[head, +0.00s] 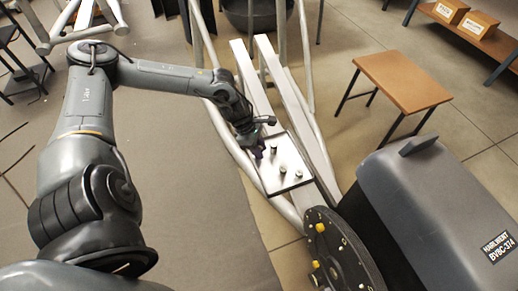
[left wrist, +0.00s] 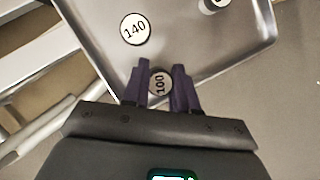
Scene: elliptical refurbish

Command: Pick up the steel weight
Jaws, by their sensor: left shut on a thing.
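Several small round steel weights stand on a shallow metal tray (head: 295,180). In the left wrist view, one weight labelled 100 (left wrist: 159,82) sits between the purple fingers of my left gripper (left wrist: 160,78). The gripper is shut on it, at the edge of the tray (left wrist: 190,48). Another weight, labelled 140 (left wrist: 135,29), stands ahead and to the left in that view. A third weight (left wrist: 216,4) is cut off at the top edge. In the head view my left gripper (head: 257,152) is at the tray's left side, and the held weight is hidden there.
The tray rests on the pale rails of the elliptical frame (head: 284,85). A dark grey machine housing (head: 425,200) and a round disc (head: 340,250) with yellow parts stand at the lower right. A wooden stool (head: 402,82) and a shelf with boxes (head: 478,24) are further right.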

